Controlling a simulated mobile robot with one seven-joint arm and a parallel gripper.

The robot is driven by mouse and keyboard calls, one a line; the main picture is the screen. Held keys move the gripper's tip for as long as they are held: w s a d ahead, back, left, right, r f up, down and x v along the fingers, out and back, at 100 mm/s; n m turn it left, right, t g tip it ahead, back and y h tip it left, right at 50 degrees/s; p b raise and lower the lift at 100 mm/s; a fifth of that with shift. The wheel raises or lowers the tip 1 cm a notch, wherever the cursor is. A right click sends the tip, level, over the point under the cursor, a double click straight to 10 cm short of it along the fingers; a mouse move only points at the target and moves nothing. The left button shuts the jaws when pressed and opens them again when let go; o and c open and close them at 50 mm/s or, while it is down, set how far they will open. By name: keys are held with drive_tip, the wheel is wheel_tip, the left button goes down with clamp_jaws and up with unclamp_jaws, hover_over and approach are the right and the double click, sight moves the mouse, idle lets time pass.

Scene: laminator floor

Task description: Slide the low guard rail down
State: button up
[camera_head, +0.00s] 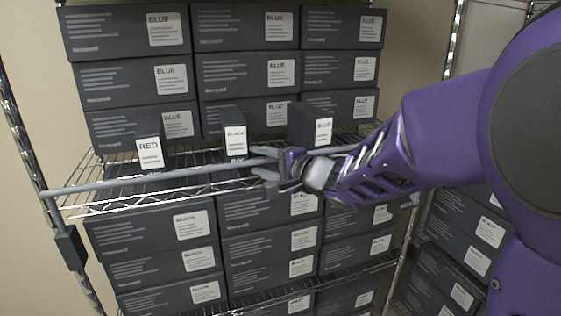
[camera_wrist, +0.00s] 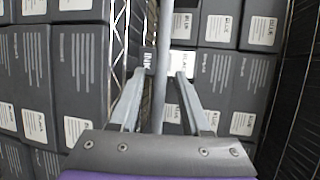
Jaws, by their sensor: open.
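The low guard rail (camera_head: 150,177) is a long grey bar across the front of the wire rack, at the height of the middle shelf. Its left end meets a dark bracket (camera_head: 70,247) by the left post. My gripper (camera_head: 265,165) is at the middle of the rail, with its fingers pointing left. In the wrist view, the rail (camera_wrist: 160,100) runs between the two open fingers of my gripper (camera_wrist: 162,74), with a gap on each side. Whether the fingers touch it is not clear. My gripper and forearm hide the rail's right part.
Dark boxes labelled BLUE (camera_head: 247,70) are stacked behind the rail, with small boxes labelled RED (camera_head: 149,150) and BLACK (camera_head: 235,140) at the shelf front. More dark boxes (camera_head: 160,255) fill the shelf below. Another stack (camera_head: 465,235) stands at the right.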

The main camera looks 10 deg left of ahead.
clamp_jaws()
idle(1.3)
